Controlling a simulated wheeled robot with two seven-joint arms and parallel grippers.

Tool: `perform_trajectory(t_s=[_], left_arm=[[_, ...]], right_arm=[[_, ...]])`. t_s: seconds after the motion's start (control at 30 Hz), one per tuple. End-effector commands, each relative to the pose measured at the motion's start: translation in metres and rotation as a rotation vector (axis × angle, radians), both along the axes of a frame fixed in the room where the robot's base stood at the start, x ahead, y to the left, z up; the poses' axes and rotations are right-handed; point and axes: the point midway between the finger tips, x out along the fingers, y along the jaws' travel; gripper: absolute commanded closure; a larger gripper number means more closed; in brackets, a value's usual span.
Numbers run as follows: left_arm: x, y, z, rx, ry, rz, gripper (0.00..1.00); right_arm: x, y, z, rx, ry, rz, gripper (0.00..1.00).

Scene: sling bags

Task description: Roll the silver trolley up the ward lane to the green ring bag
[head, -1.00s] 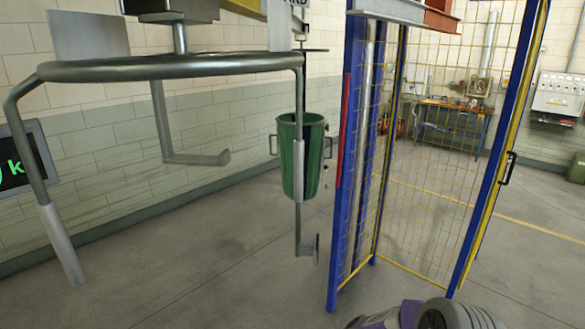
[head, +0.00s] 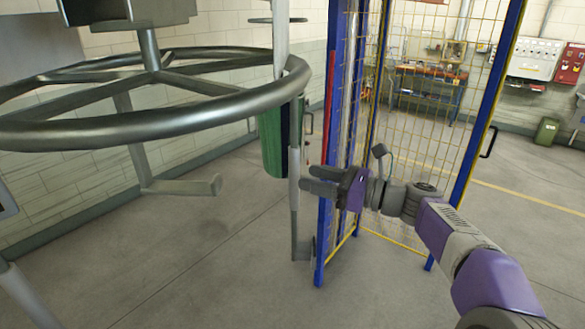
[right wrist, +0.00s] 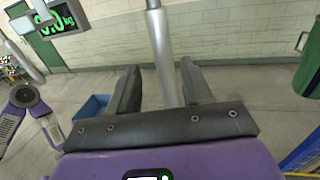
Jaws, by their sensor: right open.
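The silver trolley shows as a large round silver frame (head: 130,135) that fills the upper left of the head view. A thin post with a grey sleeve (head: 294,165) hangs from its right side. The green bag (head: 270,145) is behind that post, partly hidden by it and by the ring; its edge also shows in the right wrist view (right wrist: 311,62). My right gripper (head: 308,179) is open, its fingertips close beside the post. In the right wrist view the post (right wrist: 163,50) lies between the two fingers; I cannot tell whether they touch it. My left gripper is out of view.
A blue and yellow mesh fence (head: 425,110) stands close behind my right gripper. A workbench (head: 430,85) is beyond it. A display (right wrist: 55,17) and a blue bin (right wrist: 92,106) show in the right wrist view. Grey floor (head: 200,270) is clear below the ring.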

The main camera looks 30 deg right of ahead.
Motion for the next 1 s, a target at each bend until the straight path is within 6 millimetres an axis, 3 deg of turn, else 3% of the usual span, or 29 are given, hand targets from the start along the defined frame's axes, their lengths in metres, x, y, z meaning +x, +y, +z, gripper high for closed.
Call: perform_trajectory(t_s=[0.3,0.67,0.9,1.0], left_arm=[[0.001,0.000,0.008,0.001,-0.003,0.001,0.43],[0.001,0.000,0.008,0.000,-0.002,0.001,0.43],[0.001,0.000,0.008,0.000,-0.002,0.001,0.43],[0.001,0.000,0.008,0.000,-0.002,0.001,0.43]], right_arm=[[0.036,0.025,0.000,0.000,0.003,0.002,0.51],[0.040,0.028,-0.001,-0.001,0.002,0.001,0.52],[0.040,0.028,-0.001,-0.001,0.002,0.000,0.89],[0.040,0.028,-0.001,-0.001,0.002,0.000,1.00]])
